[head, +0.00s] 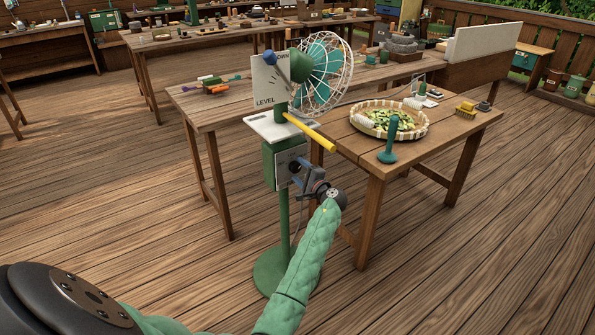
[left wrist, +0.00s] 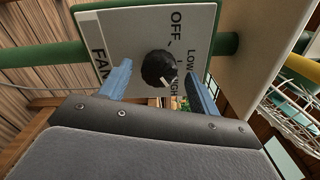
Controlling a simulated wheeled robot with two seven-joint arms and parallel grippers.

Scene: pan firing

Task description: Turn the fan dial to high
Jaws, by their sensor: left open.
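The fan dial is a round black knob (left wrist: 158,68) on a pale panel (left wrist: 125,35) lettered FAN, OFF, LOW and HIGH. A white mark on the knob points down and right in the left wrist view, toward the partly hidden HIGH lettering. My left gripper (left wrist: 160,90) is open, its blue fingers on either side of the knob with gaps showing. Whether the tips reach as deep as the knob is unclear. In the head view my left gripper (head: 303,183) is at the green stand's control box (head: 287,163), below the fan (head: 322,75). The knob is hidden there.
A LEVEL plate (head: 264,84) with a blue-knobbed lever sits above the box, and a yellow handle (head: 312,134) juts out over my gripper. A wooden table (head: 350,160) with a basket (head: 424,128) stands close on the right. The floor at left is clear.

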